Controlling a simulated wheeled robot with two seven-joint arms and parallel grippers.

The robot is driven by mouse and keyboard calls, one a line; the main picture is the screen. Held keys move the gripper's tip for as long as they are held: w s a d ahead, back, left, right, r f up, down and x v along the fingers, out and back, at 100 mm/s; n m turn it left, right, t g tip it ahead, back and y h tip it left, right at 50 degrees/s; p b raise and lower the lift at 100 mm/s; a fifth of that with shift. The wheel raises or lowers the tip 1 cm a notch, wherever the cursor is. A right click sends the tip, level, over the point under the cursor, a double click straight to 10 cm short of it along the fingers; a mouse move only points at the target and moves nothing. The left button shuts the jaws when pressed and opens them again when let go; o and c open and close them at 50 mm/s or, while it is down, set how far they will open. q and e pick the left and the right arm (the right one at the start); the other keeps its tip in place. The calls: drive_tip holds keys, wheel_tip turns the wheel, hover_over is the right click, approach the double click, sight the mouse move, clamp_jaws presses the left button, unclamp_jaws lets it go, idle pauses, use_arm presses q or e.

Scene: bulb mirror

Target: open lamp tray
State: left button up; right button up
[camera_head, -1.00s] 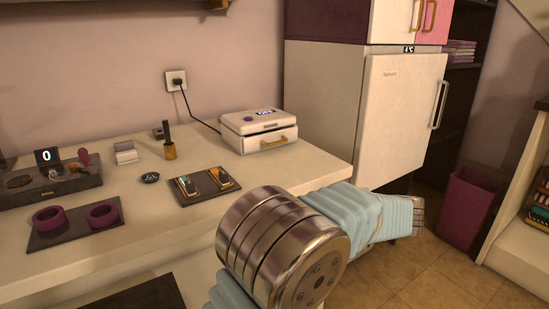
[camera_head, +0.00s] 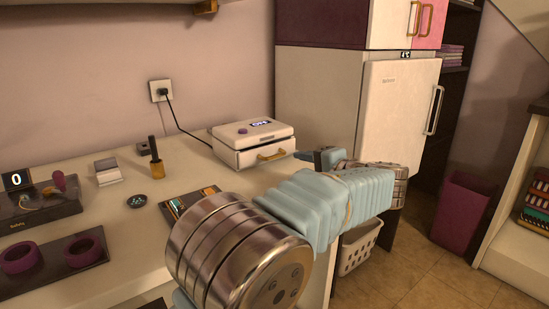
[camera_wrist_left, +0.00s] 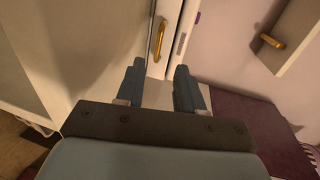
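The lamp (camera_head: 253,133) is a white box with a small display on top, at the back right of the white table. Its tray front has a gold handle (camera_head: 272,155), and the tray looks closed. My left arm crosses the middle of the head view. My left gripper (camera_head: 318,157) is just right of the lamp, partly hidden behind the arm. In the left wrist view, the left gripper (camera_wrist_left: 160,90) has its fingers apart with nothing between them. Gold handles show ahead and at upper right there; I cannot tell which is the tray's. My right gripper is out of view.
A white fridge (camera_head: 400,112) stands behind and right of the table. A gold-and-black bottle (camera_head: 157,168), a palette case (camera_head: 178,203) and a tray with purple rings (camera_head: 60,280) are on the table. A white basket (camera_head: 358,248) and purple bin (camera_head: 460,212) stand on the floor.

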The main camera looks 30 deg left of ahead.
sight(273, 158)
use_arm(q)
drive_tip(key=x, duration=1.1)
drive_tip(key=shift+w, duration=0.1)
drive_tip(key=shift+c, duration=0.2)
clamp_jaws()
drive_tip(key=shift+d, duration=0.1)
idle(0.7)
